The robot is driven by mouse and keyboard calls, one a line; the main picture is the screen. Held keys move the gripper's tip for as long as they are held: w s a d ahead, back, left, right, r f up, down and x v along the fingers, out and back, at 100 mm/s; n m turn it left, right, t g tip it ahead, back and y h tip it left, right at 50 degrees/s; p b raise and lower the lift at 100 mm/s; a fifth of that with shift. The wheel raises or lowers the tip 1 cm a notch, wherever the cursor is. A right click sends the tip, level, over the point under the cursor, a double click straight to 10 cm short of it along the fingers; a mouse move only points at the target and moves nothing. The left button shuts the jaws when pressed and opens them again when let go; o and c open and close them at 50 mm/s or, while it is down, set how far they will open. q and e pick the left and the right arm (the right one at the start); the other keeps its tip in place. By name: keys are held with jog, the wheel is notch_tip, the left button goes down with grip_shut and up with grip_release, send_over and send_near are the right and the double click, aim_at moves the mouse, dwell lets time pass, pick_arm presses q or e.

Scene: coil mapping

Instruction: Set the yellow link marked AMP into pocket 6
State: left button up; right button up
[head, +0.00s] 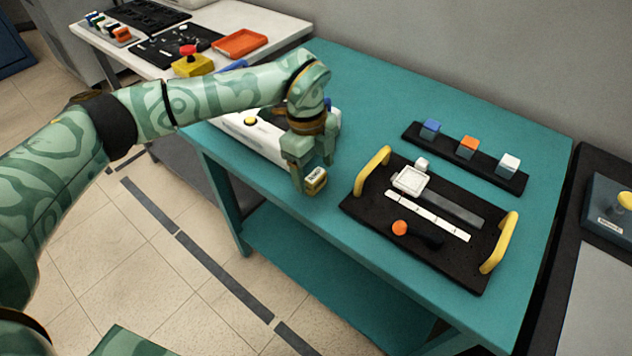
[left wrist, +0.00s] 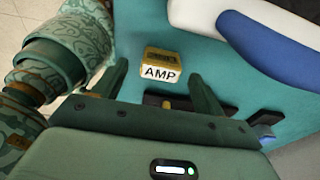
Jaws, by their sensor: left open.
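The yellow link marked AMP (head: 315,181) sits on the teal table near its front edge. In the left wrist view the link (left wrist: 160,66) shows its white AMP label facing the camera. My left gripper (head: 312,176) is open at the link. In the left wrist view the link lies ahead of and between the two fingers (left wrist: 158,80), with a gap on each side and no clear contact. My right gripper is not in view. I cannot make out any pocket marked 6.
A black board (head: 365,205) with yellow handles, a white strip and an orange knob lies to the right. Behind it, a black rail (head: 483,165) bears blue, orange and white cubes. A white device (head: 262,143) stands behind the gripper. The table's back middle is clear.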

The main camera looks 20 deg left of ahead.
aim_at(315, 174)
pick_arm(q)
notch_tip(315, 174, down, 3)
jog(key=shift+d+b, duration=0.1)
jog(key=shift+b, duration=0.25)
jog(key=shift+r, duration=0.15)
jog(key=c, duration=1.1)
jog(key=shift+c, duration=0.2)
